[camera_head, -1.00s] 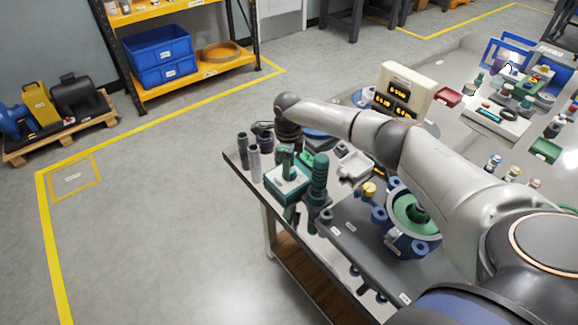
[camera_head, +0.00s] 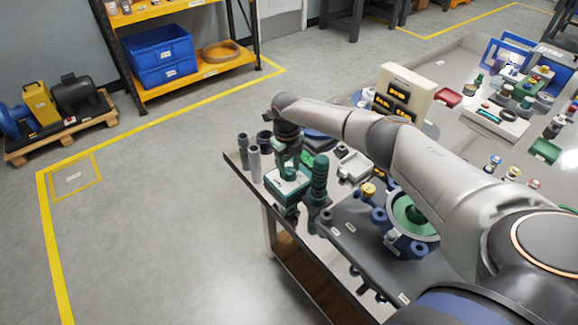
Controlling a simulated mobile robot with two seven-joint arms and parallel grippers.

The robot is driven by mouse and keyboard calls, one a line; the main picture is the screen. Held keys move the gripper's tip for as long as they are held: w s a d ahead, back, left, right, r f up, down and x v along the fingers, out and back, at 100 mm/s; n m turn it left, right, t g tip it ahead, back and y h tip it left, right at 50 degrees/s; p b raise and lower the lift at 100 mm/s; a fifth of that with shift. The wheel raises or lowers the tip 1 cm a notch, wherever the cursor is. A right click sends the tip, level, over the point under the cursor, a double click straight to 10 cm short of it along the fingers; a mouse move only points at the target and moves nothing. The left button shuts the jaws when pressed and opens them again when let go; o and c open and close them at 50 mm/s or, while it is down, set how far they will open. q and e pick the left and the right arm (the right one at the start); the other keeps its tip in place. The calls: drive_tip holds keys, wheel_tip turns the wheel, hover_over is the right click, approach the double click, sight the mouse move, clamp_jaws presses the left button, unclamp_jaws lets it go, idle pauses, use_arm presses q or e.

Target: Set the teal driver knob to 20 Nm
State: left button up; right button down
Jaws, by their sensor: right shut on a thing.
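My right arm reaches in from the right, and its gripper (camera_head: 288,167) is lowered over a teal block-shaped unit with a pale top (camera_head: 274,184) near the table's left corner. The gripper is shut on the teal driver knob on top of this unit. The fingers largely hide the knob, and its scale marks are too small to read. A dark teal ribbed upright handle (camera_head: 320,180) stands just right of the unit. My left gripper is out of view.
Grey cylinders (camera_head: 254,163) stand left of the unit, close to the table edge. A pale tray (camera_head: 354,168) and a blue flanged housing with a green inside (camera_head: 408,220) lie to the right. A beige display box (camera_head: 403,95) stands behind my arm.

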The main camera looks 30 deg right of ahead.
sight(288, 171)
idle(0.3)
drive_tip(key=shift+c, duration=1.9)
unclamp_jaws()
wheel_tip(288, 171, up, 13)
drive_tip(key=shift+a+f, duration=0.2)
drive_tip(key=shift+a, duration=0.05)
